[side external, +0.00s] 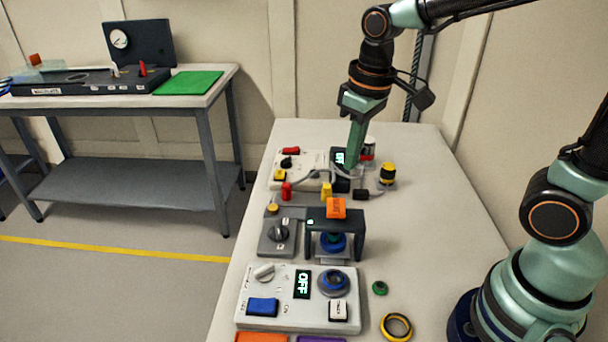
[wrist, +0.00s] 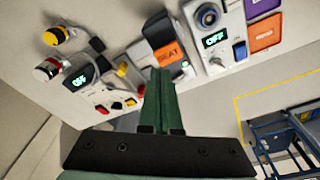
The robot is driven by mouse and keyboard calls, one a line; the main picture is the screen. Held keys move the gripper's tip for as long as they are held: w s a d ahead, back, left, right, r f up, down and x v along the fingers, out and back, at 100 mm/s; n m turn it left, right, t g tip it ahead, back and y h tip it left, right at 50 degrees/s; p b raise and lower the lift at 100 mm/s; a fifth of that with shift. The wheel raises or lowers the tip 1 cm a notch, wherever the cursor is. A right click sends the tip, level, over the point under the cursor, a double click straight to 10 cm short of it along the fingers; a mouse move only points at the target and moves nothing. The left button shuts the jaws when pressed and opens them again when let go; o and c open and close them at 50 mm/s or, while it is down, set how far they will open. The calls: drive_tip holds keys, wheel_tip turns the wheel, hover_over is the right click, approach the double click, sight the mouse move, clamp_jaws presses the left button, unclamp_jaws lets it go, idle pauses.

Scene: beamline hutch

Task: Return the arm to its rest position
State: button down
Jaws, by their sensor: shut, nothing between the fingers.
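My gripper (side external: 354,158) is shut and empty, its green fingers together and pointing down above the far part of the white table (side external: 430,210). In the side external view its tip overlaps the far device with a small lit display; I cannot tell the gap between them. In the wrist view the closed green fingers (wrist: 160,85) point toward the orange block marked "HEAT" (wrist: 166,55). The arm reaches from its base at the right, over the table to the back.
A near control panel (side external: 260,285) shows "OFF". A dark bridge-shaped stand (side external: 355,222) with an orange block (side external: 336,207) stands mid-table. A yellow-and-black cylinder (side external: 387,173) is right of my gripper. A green ring (side external: 380,288) and yellow ring (side external: 396,326) lie near front. The table's right side is mostly clear.

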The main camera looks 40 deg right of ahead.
drive_tip(key=s+d+r+m+t, duration=0.2)
drive_tip(key=s+d+r+t, duration=0.1)
drive_tip(key=s+d+t, duration=0.1)
drive_tip(key=shift+s+r, duration=0.2)
drive_tip(key=shift+r, duration=0.1)
drive_tip(key=c, duration=1.5)
unclamp_jaws()
drive_tip(key=shift+d, duration=0.1)
drive_tip(key=shift+c, duration=0.2)
